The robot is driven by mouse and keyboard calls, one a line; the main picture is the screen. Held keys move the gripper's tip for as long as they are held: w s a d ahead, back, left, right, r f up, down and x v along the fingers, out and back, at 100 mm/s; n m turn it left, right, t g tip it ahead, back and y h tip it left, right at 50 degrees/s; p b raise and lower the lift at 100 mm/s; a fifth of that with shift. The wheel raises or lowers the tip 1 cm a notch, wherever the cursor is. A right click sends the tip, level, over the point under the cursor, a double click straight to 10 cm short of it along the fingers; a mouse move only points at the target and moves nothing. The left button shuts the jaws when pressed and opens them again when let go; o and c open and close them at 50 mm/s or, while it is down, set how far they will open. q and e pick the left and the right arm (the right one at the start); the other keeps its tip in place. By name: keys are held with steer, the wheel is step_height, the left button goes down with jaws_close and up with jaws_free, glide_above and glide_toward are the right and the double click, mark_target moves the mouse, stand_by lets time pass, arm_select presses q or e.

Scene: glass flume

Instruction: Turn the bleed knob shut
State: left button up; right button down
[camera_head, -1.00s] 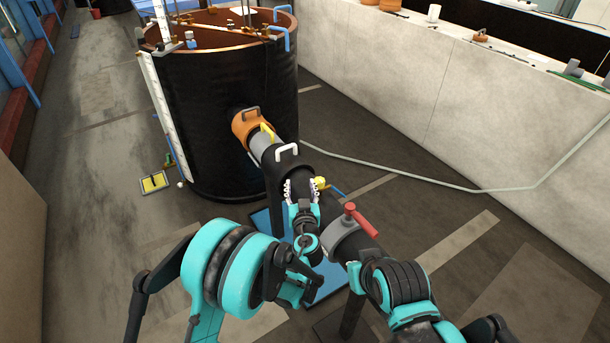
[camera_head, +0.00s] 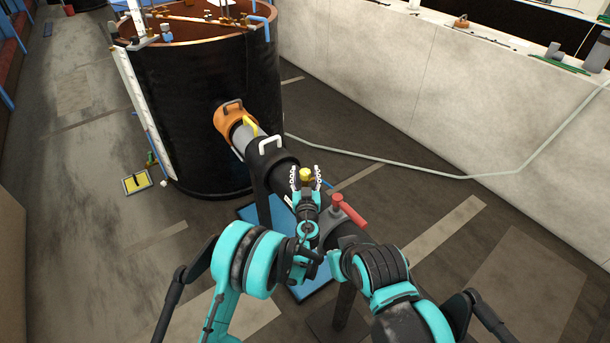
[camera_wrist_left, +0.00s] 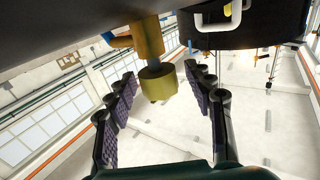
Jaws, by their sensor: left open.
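The bleed knob (camera_head: 306,175) is a small yellow knob on the side of the black pipe (camera_head: 285,178). My left gripper (camera_head: 306,171) is open at the pipe, with one finger on each side of the knob. In the left wrist view the brass-yellow knob (camera_wrist_left: 157,83) hangs below a thicker brass fitting (camera_wrist_left: 147,38). There the open dark padded fingers of the left gripper (camera_wrist_left: 160,77) flank it, with a visible gap on both sides. My right arm is at the lower right; its gripper fingers do not show.
A red-handled valve (camera_head: 349,211) sits on the pipe just right of my left gripper. A white handle (camera_head: 270,144) and an orange collar (camera_head: 229,118) lie toward the large black tank (camera_head: 210,95).

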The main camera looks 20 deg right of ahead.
arm_select(q)
steer(key=shift+c, duration=0.3)
steer(key=c, duration=1.1)
steer(key=shift+w+h, duration=0.1)
steer(key=shift+h, duration=0.2)
steer(key=m+g+h, duration=0.2)
steer(key=m+h, duration=0.1)
steer(key=h, duration=0.1)
steer(key=shift+a, duration=0.1)
steer(key=m+g+h, duration=0.5)
steer(key=h, duration=0.1)
steer(key=m+g+h, duration=0.1)
steer(key=m+g, duration=0.1)
steer(key=g, duration=0.1)
steer(key=m+g+h, duration=0.1)
steer(key=m+g, duration=0.1)
steer(key=g, duration=0.1)
steer(key=shift+m+g+h, duration=0.3)
steer(key=shift+m, duration=0.1)
steer(key=shift+m+g, duration=1.7)
steer(key=shift+g, duration=1.3)
